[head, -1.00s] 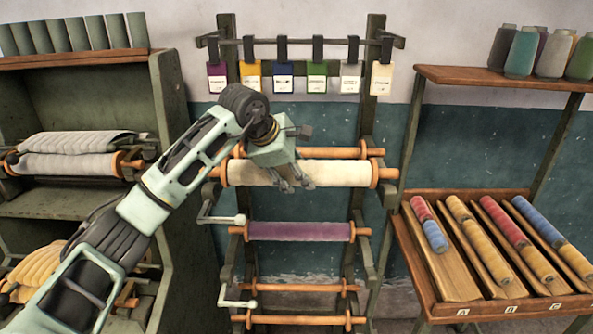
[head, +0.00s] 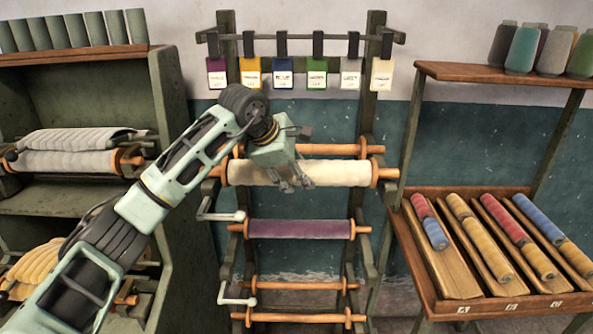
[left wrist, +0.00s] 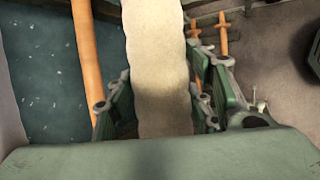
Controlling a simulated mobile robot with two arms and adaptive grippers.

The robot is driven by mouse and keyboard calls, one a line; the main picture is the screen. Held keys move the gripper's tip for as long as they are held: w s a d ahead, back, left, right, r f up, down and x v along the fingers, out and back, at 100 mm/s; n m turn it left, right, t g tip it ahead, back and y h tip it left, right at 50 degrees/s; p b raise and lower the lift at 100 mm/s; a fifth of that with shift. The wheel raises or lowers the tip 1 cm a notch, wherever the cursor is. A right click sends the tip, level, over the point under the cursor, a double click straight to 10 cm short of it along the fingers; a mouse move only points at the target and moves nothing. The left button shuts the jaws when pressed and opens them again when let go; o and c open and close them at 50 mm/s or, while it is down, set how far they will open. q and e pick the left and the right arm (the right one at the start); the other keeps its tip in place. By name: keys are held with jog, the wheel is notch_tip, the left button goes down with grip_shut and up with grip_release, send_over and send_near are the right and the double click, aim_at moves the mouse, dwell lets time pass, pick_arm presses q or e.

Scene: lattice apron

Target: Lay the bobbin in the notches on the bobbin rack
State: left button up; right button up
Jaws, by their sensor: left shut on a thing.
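The bobbin (head: 325,173) is a cream fabric roll with orange wooden end discs. It lies level across the front of the bobbin rack (head: 370,85), a dark green upright frame. My left gripper (head: 285,187) is shut on the bobbin, left of its middle. I cannot tell whether the bobbin's ends touch the notches. My right gripper is not in view.
A bare orange rod (head: 345,150) sits just behind the bobbin. A purple roll (head: 300,229) and empty rods hang lower on the rack. Coloured tags (head: 283,74) hang above. A shelf of rolls (head: 165,110) stands left; a thread-spool stand (head: 440,311) stands right.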

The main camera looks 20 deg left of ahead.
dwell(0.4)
pick_arm(q)
jog(key=o, duration=1.6)
jog(key=shift+o, duration=0.5)
jog(key=shift+s, duration=0.1)
jog(key=shift+f, duration=0.2)
jog(key=v, duration=1.2)
